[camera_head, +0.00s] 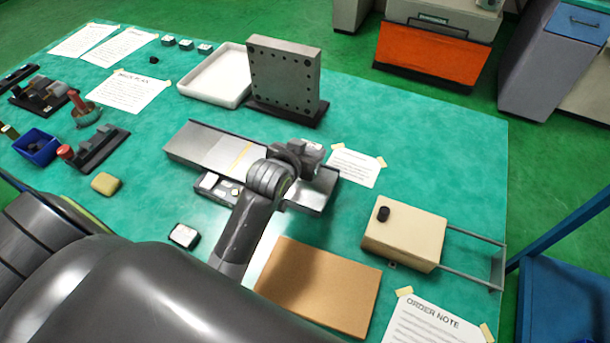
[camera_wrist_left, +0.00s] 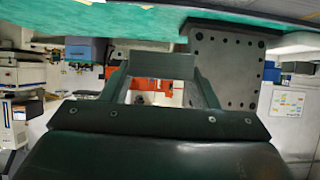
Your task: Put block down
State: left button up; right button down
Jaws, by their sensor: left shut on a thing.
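My left gripper (camera_head: 304,151) is over the right part of a steel fixture in the head view, and my own wrist partly hides it. In the left wrist view the two fingers of the gripper (camera_wrist_left: 162,82) are shut on a dark grey block (camera_wrist_left: 162,65), which spans the gap between their tips. In the head view a small grey piece with a pale top at the fingertips looks like this block (camera_head: 313,147). Whether it touches the fixture is hard to tell. The steel fixture (camera_head: 205,146) has a long flat plate with a yellow line. My right gripper is not in view.
An upright drilled plate (camera_head: 285,75) stands behind the fixture, beside a white tray (camera_head: 243,83). A brown board (camera_head: 318,285), a cream box (camera_head: 405,238) and a small white-topped block (camera_head: 184,236) lie nearer. The green table is clear at the back right.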

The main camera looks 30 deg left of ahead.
pick_arm(q)
notch_tip(320, 180, down, 6)
jog(key=shift+f, duration=0.45)
jog(key=shift+f, duration=0.1)
jog(key=o, duration=1.5)
jog(key=shift+f, duration=0.15)
jog(key=shift+r, duration=0.25)
jog(key=v, duration=1.2)
jog(key=shift+s+f, duration=0.1)
jog(key=shift+f, duration=0.05)
